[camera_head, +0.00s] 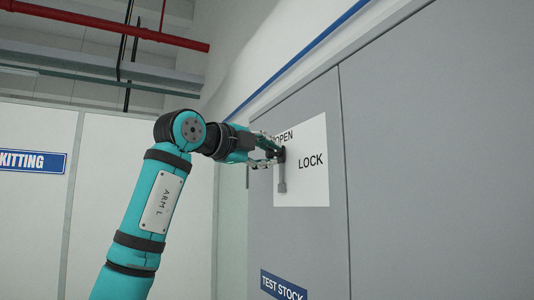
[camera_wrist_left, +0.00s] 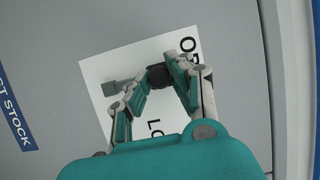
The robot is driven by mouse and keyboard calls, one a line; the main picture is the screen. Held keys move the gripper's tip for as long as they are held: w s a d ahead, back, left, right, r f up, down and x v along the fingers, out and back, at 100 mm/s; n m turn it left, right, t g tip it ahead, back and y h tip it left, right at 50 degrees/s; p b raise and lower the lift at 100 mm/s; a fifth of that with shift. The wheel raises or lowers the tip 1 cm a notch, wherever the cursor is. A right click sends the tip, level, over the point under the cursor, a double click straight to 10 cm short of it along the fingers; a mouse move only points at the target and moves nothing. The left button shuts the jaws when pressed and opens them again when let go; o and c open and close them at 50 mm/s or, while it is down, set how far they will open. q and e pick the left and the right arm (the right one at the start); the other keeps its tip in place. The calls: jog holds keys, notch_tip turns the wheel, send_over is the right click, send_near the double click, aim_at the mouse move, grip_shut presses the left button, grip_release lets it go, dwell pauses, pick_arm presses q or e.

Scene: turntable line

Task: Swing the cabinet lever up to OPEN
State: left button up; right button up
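The cabinet lever (camera_head: 282,180) is on a white plate (camera_head: 315,185) on the grey cabinet front. Its grey bar runs about upright, with a dark round knob (camera_wrist_left: 158,75) at the upper end, just below the word OPEN. The word LOCK is to the right. My left gripper (camera_head: 278,152) has its fingers on both sides of the knob, with no clear gap between them and it. In the left wrist view the knob is between the fingertips (camera_wrist_left: 157,78), and the lever's grey part (camera_wrist_left: 119,87) shows to the left. The fingers partly cover OPEN and LOCK there. My right gripper is not in view.
The cabinet (camera_head: 420,180) fills the right side, with a vertical panel seam and a TEST STOCK label (camera_head: 283,286) below. A white partition with a KITTING sign (camera_head: 33,162) stands at the left. Pipes run overhead, clear of the arm.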

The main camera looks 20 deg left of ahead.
pick_arm(q)
jog(key=o, duration=0.4)
jog(key=shift+a, duration=0.1)
jog(key=shift+o, duration=0.4)
jog(key=v, duration=1.2)
jog(key=shift+a, duration=0.1)
